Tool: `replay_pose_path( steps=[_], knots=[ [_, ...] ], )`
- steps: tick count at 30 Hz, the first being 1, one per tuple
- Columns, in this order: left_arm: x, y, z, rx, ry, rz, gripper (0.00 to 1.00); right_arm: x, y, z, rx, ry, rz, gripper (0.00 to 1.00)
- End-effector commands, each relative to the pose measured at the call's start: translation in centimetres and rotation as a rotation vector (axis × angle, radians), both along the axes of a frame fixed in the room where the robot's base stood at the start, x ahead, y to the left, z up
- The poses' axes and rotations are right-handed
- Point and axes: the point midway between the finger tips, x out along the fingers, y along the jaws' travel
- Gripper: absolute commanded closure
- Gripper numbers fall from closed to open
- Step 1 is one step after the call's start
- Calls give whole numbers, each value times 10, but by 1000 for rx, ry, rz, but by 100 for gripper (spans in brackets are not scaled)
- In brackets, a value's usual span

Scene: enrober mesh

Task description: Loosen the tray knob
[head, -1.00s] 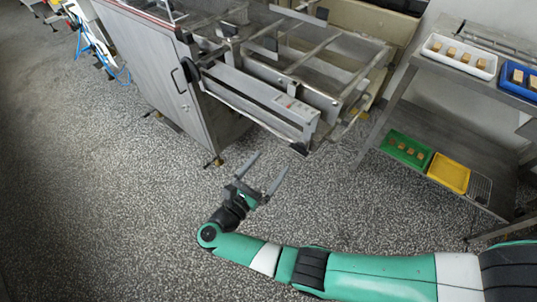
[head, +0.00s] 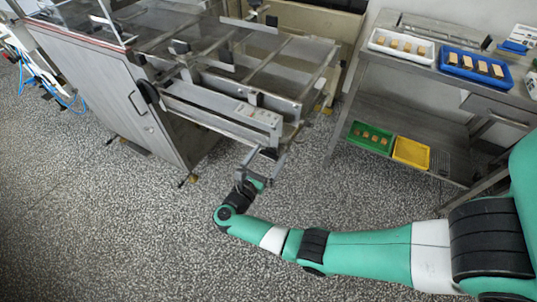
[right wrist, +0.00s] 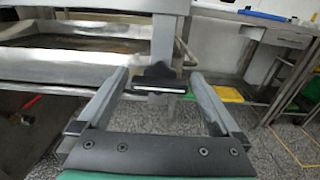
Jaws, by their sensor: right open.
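A black knob (right wrist: 158,78) with a pale bar across it sits at the lower end of a metal post in the right wrist view. I take it for the tray knob; it is small and partly hidden by the gripper in the head view. My right gripper (head: 267,154) is open beneath the near corner of the machine's metal tray frame (head: 220,115). In the right wrist view its fingers (right wrist: 158,74) stand on either side of the knob, with visible gaps on both sides. My left gripper is not in view.
A steel rack at right holds a white tray (head: 402,57) and a blue tray (head: 475,77) above, and a green tray (head: 357,138) and a yellow tray (head: 411,164) below. The machine cabinet (head: 100,90) stands at left. The speckled floor in front is clear.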

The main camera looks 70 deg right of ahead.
Motion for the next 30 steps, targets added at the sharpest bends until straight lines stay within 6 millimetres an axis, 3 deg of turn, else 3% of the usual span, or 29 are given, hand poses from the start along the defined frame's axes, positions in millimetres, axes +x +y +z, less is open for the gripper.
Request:
replay_pose_path(
  steps=[7, 20, 30],
  knots=[
    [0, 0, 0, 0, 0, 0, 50, 0, -1, 0, 0, 0, 1, 0],
    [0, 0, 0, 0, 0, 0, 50, 0, -1, 0, 0, -1, 1, 76],
    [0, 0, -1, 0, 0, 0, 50, 0, -1, 0, 5, 43, 0, 76]
  ],
)
